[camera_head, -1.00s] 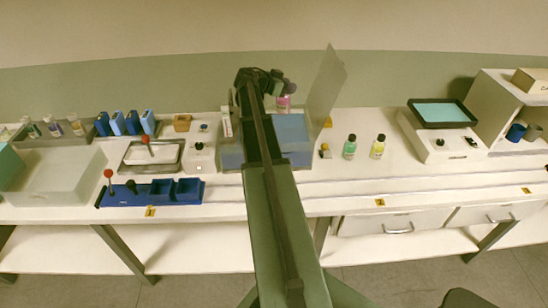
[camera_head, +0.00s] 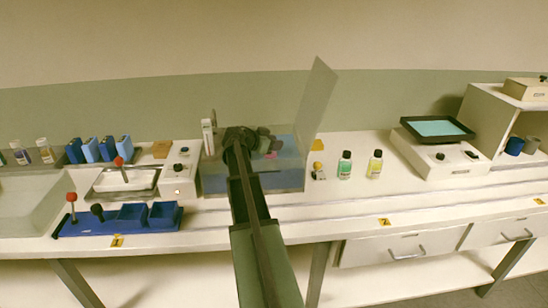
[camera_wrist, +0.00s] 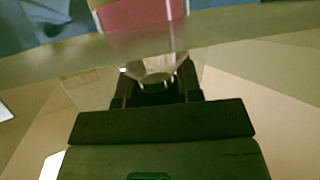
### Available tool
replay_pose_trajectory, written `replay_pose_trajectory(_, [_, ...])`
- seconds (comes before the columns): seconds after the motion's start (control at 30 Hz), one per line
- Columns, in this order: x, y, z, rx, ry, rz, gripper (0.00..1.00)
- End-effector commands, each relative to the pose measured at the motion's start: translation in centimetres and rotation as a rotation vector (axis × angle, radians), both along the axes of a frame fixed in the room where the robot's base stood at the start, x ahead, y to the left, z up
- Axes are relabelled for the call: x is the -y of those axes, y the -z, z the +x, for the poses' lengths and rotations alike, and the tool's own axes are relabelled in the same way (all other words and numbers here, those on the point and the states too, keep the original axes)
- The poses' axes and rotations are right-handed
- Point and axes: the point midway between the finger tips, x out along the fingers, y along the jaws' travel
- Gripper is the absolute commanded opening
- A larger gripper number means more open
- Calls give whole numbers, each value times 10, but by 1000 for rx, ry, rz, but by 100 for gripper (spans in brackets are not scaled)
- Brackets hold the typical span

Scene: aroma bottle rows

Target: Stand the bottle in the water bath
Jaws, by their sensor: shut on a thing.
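The water bath (camera_head: 293,182) stands mid-bench, with clear walls, blue inside and its clear lid (camera_head: 318,95) raised on the right. My gripper (camera_head: 262,146) is over the bath, shut on the bottle. A small pink part of the bottle (camera_head: 271,155) shows below the gripper; my arm hides much of the bath. A pale band like a bath wall crosses in front of the bottle. I cannot tell whether its base touches the bath floor.
A green bottle (camera_head: 345,166) and a yellow bottle (camera_head: 375,164) stand right of the bath. A white device with a teal-topped tray (camera_head: 438,130) is further right.

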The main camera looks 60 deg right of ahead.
Motion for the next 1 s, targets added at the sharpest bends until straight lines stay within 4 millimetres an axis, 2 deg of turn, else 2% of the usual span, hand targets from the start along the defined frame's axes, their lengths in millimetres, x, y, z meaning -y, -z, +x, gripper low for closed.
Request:
replay_pose_trajectory(0.03, [0, 23, 0, 0, 0, 0, 0])
replay_pose_trajectory(0.1, [0, 29, 0, 0, 0, 0, 0])
replay_pose_trajectory(0.23, [0, 24, 0, 0, 0, 0, 0])
replay_pose_trajectory(0.43, [0, 28, 0, 0, 0, 0, 0])
replay_pose_trajectory(0.47, [0, 26, 0, 0, 0, 0, 37])
replay_pose_trajectory(0.6, [0, 26, 0, 0, 0, 0, 58])
replay_pose_trajectory(0.9, [0, 20, 0, 0, 0, 0, 58])
replay_pose_trajectory(1.0, [-13, 14, 4, -1, -1, 0, 58])
